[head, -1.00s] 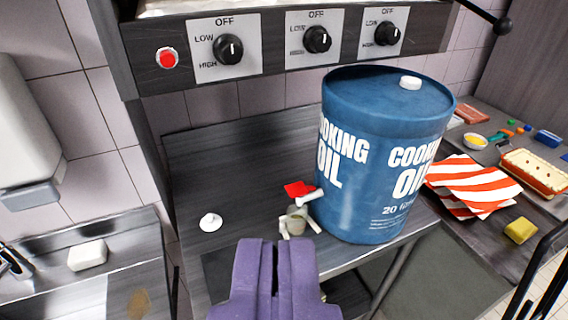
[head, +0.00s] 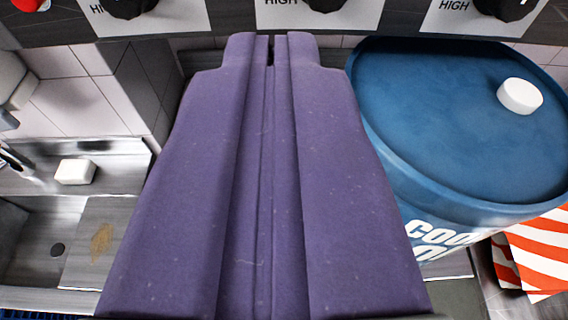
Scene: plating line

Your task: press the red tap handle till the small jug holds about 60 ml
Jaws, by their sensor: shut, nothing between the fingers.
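My gripper (head: 271,50) is purple and shut, with nothing between its fingers. It fills the middle of the head view and points up toward the control panel. The blue cooking oil drum (head: 452,125) stands just to the right of my gripper, with a white cap (head: 519,96) on its lid. The red tap handle, the tap and the small jug are hidden now, most likely behind my gripper. How much the jug holds cannot be seen.
A dark panel with several knobs (head: 324,5) and a red button (head: 28,3) runs along the top. At left are a sink (head: 25,250) and a white soap bar (head: 75,171).

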